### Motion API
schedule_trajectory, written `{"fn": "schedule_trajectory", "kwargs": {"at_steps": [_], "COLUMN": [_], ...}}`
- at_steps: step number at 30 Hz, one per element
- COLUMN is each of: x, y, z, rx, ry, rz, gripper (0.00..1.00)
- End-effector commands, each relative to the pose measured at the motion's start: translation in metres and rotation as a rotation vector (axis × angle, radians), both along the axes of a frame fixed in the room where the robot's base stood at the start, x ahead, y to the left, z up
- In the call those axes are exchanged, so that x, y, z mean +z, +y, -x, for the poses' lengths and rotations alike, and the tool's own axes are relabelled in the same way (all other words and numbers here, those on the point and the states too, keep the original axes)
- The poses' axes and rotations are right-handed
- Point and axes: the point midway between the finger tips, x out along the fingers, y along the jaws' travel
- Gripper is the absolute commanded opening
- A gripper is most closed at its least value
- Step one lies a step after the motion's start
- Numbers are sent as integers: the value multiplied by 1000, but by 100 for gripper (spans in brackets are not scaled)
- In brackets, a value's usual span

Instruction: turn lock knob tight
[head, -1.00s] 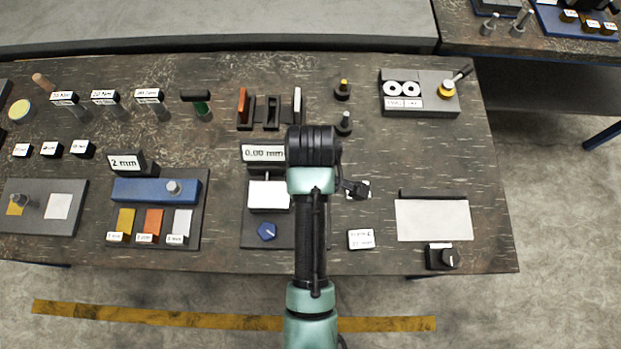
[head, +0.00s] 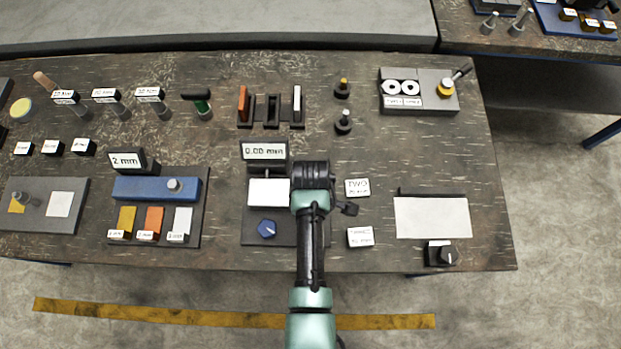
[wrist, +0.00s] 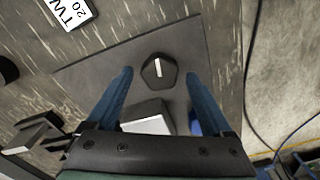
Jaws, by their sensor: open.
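A dark, angular-sided knob (wrist: 158,69) with a white line on top stands on a dark grey base plate (wrist: 90,68) in the wrist view. My gripper (wrist: 159,76) is open and empty, its two blue fingers to the left and right of the knob with a gap on each side. Their height relative to the knob is hard to tell. My arm hides this knob in the head view. There, a blue knob (head: 267,229) sits on the left part of the same plate (head: 256,242). No label marks which is the lock knob.
A white block (head: 268,192) and a 0.00 mm display (head: 264,151) stand on or by the plate. A card reading TWO (head: 357,188) and another card (head: 360,237) lie to its right. A black dial box (head: 440,254) stands farther right.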

Motion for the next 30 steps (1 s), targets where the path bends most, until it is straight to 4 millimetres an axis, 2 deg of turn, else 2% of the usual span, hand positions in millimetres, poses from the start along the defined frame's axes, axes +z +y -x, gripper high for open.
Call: {"fn": "schedule_trajectory", "kwargs": {"at_steps": [1,2,15,23,30], "x": [0,0,0,1,2], "y": [0,0,0,0,0], "z": [0,0,0,0,-1], "rx": [0,0,0,-26,-146], "ry": [0,0,0,1,0], "rz": [0,0,0,0,0], "gripper": [83,78,0,0,0]}}
